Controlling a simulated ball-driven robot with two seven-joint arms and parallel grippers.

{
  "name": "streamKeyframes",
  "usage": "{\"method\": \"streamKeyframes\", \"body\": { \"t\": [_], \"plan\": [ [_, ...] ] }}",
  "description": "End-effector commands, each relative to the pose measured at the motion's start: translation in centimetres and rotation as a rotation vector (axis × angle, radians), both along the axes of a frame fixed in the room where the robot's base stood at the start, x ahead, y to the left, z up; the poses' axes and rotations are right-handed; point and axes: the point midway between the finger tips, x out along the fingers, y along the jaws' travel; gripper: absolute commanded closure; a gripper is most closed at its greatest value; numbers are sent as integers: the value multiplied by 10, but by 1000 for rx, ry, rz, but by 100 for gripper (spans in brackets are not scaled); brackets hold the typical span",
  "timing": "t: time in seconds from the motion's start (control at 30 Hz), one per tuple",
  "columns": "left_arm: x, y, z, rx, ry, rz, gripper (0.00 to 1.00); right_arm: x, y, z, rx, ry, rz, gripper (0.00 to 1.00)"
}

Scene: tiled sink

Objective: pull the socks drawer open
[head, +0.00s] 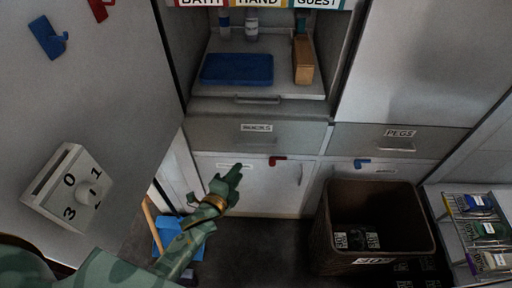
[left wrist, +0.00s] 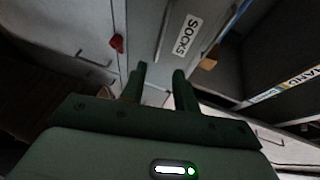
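The socks drawer (head: 215,130) is a grey front with a white SOCKS label (head: 256,128), below an open cabinet in the head view. It looks flush with the front beside it. The label shows tilted in the left wrist view (left wrist: 187,35). I cannot make out the drawer's handle clearly. My left gripper (head: 236,170) is in front of the white cupboard below the drawer, apart from the drawer front. In the left wrist view its two fingers (left wrist: 158,78) stand apart with nothing between them. My right gripper is not in view.
A pegs drawer (head: 360,140) is at right. A dark bin (head: 345,255) stands on the floor below it. A dial box (head: 68,185) is on the left panel. A wire rack (head: 480,235) is far right.

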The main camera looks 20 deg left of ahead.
Motion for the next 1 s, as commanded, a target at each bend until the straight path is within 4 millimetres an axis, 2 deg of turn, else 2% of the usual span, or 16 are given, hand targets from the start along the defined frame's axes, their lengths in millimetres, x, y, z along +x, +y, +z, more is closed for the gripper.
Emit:
{"method": "streamKeyframes", "body": {
  "t": [0.3, 0.5, 0.7, 0.97, 1.0],
  "plan": [
    [80, -10, -20, -2, 2, 0, 70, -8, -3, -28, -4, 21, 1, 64],
    [117, -14, -26, -1, 2, 0, 70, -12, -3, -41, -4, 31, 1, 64],
    [134, -16, -27, -1, 1, 1, 70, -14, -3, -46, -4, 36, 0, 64],
    [136, -16, -25, -1, 0, 1, 70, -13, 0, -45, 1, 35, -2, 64],
    [136, -16, -25, -1, 0, 0, 72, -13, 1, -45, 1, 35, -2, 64]
  ]
}}
